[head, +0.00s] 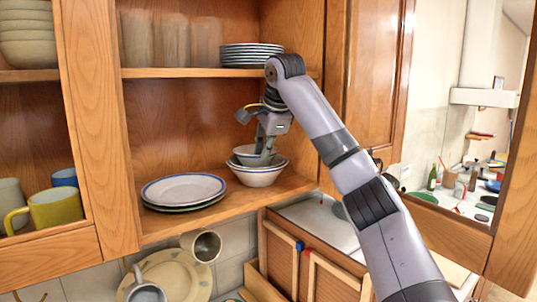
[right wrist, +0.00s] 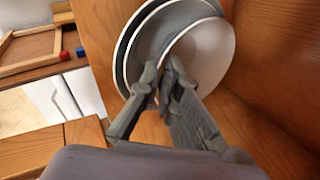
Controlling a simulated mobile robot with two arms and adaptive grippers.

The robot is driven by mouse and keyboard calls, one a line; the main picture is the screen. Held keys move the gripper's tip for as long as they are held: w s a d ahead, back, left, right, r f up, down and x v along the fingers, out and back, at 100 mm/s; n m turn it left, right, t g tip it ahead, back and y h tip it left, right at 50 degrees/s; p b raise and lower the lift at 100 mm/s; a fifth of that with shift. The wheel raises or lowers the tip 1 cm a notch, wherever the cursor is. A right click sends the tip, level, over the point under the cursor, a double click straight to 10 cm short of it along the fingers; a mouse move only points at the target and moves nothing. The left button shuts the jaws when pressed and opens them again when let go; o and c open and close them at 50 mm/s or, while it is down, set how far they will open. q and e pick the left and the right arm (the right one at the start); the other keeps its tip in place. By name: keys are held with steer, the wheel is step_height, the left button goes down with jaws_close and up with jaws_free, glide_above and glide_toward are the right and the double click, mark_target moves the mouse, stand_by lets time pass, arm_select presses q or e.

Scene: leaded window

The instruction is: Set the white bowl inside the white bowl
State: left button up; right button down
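My right gripper (head: 266,157) points down at a white bowl (head: 244,153) on the cabinet's lower shelf; its fingers also show in the right wrist view (right wrist: 162,72). The fingers stand close together on either side of this bowl's rim (right wrist: 208,52) and look shut on it. The bowl sits within the mouth of another white bowl (head: 257,178), off-centre from its rim. The lower bowl's edge shows to the left in the right wrist view (right wrist: 122,55). Whether the bowls' bottoms touch is hidden. My left gripper is not in view.
Blue-rimmed plates (head: 183,190) lie left of the bowls on the lower shelf. A plate stack (head: 250,54) and glasses (head: 172,42) stand on the shelf above. The cabinet's side wall is close on the right. Mugs (head: 55,208) stand in the left compartment.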

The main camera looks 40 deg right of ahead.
steer(key=shift+s+f, duration=0.15)
steer(key=shift+s, duration=0.65)
steer(key=shift+w+a+f, duration=0.1)
steer(key=shift+w+a, duration=0.05)
steer(key=shift+w, duration=0.2)
steer(key=shift+w+a+f+b, duration=0.2)
steer(key=shift+w+f+b, duration=0.1)
steer(key=shift+f, duration=0.05)
steer(key=shift+s+d+f, duration=0.1)
steer(key=shift+s+f, duration=0.1)
steer(key=shift+s+d, duration=0.1)
steer(key=shift+s, duration=0.05)
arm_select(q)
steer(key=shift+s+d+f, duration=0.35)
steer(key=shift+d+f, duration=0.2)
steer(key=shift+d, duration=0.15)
arm_select(e)
steer(key=c, duration=2.1)
jaws_free()
